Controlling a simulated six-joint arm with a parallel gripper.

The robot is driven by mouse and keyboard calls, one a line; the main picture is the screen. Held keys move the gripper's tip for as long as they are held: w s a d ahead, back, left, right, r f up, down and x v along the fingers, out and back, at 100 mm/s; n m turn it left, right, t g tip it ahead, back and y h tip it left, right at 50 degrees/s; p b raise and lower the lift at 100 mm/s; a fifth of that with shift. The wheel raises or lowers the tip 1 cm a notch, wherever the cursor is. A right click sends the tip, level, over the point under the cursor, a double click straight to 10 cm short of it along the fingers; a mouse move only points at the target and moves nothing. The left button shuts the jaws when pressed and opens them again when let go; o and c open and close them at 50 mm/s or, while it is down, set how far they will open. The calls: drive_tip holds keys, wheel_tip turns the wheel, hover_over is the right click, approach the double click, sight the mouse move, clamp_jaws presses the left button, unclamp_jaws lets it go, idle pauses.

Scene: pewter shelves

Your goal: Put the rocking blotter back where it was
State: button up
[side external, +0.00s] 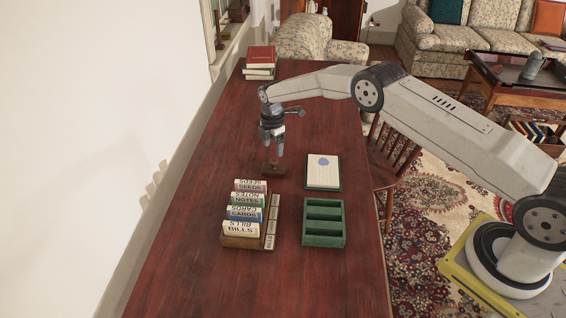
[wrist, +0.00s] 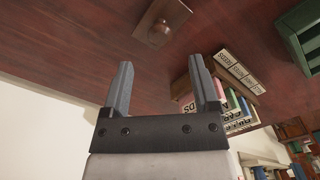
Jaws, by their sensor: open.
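The rocking blotter (side external: 274,171), a small brown wooden block with a knob on top, sits on the dark red desk behind the row of labelled cards. In the wrist view the blotter (wrist: 168,14) shows at the top, with its round knob ahead of the fingers. My gripper (side external: 274,149) points down just above the blotter. In the wrist view my gripper (wrist: 161,63) has its two fingers wide apart with nothing between them. I cannot tell whether the fingertips reach the knob's height.
A pad with a blue blot (side external: 323,172) lies right of the blotter. A green compartment tray (side external: 323,241) stands in front of the pad. A wooden card holder (side external: 240,242) with labelled cards stands front left. Red and white books (side external: 260,62) are stacked at the far end. The front desk is clear.

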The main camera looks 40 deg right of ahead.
sight(273, 160)
wheel_tip(273, 160, up, 6)
drive_tip(key=shift+f, duration=0.2)
idle(0.7)
drive_tip(key=s+r+m+t, duration=0.2)
drive_tip(key=s+r+m, duration=0.8)
drive_tip(key=s, duration=0.5)
drive_tip(key=s+m, duration=0.8)
drive_tip(key=s, duration=1.1)
drive_tip(key=shift+s+r+t, duration=0.2)
drive_tip(key=shift+r+t, duration=0.1)
drive_tip(key=shift+r, duration=0.05)
